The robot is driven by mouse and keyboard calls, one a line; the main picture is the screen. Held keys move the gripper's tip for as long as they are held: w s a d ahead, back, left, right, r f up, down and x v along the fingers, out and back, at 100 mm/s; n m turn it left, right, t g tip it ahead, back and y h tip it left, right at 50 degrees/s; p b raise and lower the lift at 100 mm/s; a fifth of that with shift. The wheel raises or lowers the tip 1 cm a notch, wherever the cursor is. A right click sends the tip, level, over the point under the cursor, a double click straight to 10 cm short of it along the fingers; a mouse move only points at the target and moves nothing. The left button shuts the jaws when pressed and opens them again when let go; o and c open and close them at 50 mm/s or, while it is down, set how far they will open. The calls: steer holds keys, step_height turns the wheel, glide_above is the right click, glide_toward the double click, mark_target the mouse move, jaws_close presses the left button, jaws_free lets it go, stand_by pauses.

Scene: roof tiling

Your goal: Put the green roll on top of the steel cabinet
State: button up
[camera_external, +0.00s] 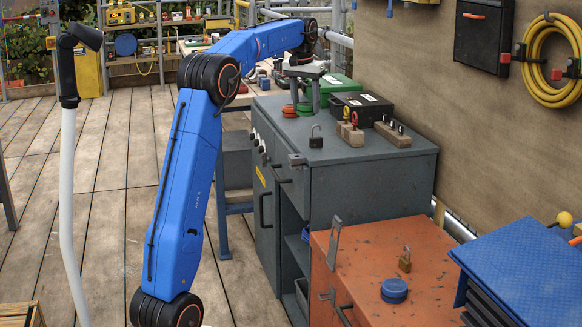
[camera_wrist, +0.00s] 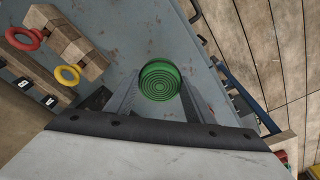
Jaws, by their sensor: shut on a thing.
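The green roll (camera_wrist: 160,82) shows in the wrist view as a round disc with concentric rings, between the two fingertips of my gripper (camera_wrist: 158,88). My gripper (camera_external: 304,98) is shut on it, fingers pointing down over the far left part of the grey steel cabinet's top (camera_external: 330,152). In the external view the roll (camera_external: 305,108) is small and partly hidden by the fingers, close to the cabinet top. I cannot tell whether it touches the surface. The cabinet top also shows in the wrist view (camera_wrist: 130,25).
The cabinet also carries a black case (camera_external: 362,105), a green case (camera_external: 335,88), a padlock (camera_external: 316,140) and wooden blocks with rings (camera_external: 350,133). An orange cabinet (camera_external: 385,250) with a blue roll (camera_external: 394,290) stands nearer.

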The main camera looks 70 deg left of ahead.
mark_target(303, 105)
steer(key=shift+f, duration=2.7)
steer(key=shift+f, duration=0.1)
steer(key=o, duration=1.1)
steer(key=r, duration=0.4)
steer(key=d+r, duration=0.1)
steer(key=r, duration=0.3)
steer(key=s+r, duration=0.1)
steer(key=r, duration=0.3)
steer(key=shift+s+d, duration=0.1)
steer(key=shift+d, duration=0.05)
